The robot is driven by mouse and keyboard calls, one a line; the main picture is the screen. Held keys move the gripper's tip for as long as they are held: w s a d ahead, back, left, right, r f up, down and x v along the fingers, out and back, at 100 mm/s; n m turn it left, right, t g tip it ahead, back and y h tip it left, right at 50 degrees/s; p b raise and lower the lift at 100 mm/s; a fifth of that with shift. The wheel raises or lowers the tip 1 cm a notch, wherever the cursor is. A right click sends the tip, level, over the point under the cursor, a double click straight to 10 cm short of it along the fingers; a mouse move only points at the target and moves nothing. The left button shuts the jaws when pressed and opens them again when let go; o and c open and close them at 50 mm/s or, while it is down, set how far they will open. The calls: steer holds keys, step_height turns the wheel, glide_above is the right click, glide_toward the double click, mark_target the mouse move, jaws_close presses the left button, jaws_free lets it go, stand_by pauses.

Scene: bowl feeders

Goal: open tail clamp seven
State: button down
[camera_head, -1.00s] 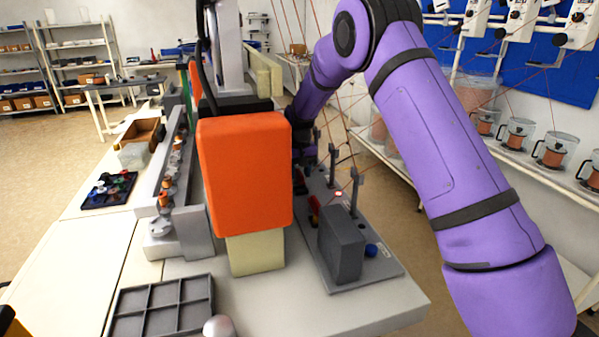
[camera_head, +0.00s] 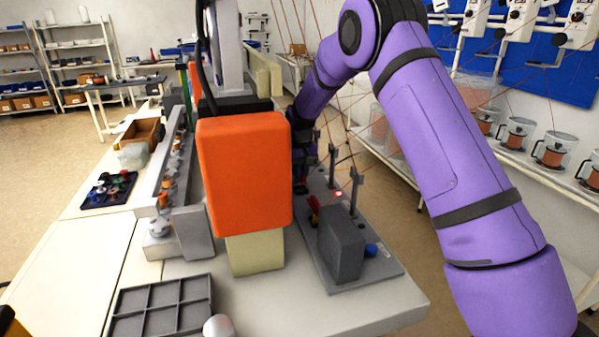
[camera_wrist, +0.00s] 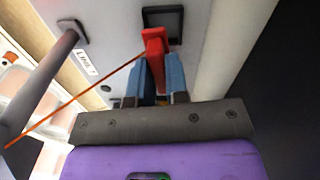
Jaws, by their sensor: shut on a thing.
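In the wrist view, a red clamp lever (camera_wrist: 156,52) stands out from a dark square mount on a pale plate. My gripper (camera_wrist: 160,80) is shut on this lever, with its blue fingers on either side of it. An orange line (camera_wrist: 75,98) runs from the lever down to the left, past a grey post (camera_wrist: 45,80). A label (camera_wrist: 84,61) beside the lever seems to read "LINE 7". In the head view my gripper is mostly hidden behind the orange block.
The large orange block (camera_head: 245,170) stands left of my arm. A grey base plate (camera_head: 375,278) carries a dark grey box (camera_head: 341,248), upright posts (camera_head: 354,190) and a blue knob (camera_head: 371,250). A shelf with several jars (camera_head: 553,150) is at the right. An empty divided tray (camera_head: 160,310) lies in front.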

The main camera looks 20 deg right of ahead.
steer(key=n, duration=0.2)
steer(key=d+n, duration=0.1)
steer(key=n, duration=0.1)
steer(key=shift+w+d, duration=0.2)
steer(key=shift+w+d+n, duration=0.15)
steer(key=shift+d+n, duration=0.05)
steer(key=shift+n, duration=0.55)
steer(key=shift+w+d+n, duration=0.15)
steer(key=shift+n, duration=0.6)
steer(key=c, duration=1.1)
jaws_free()
step_height(320, 180, up, 11)
steer(key=shift+f, duration=0.1)
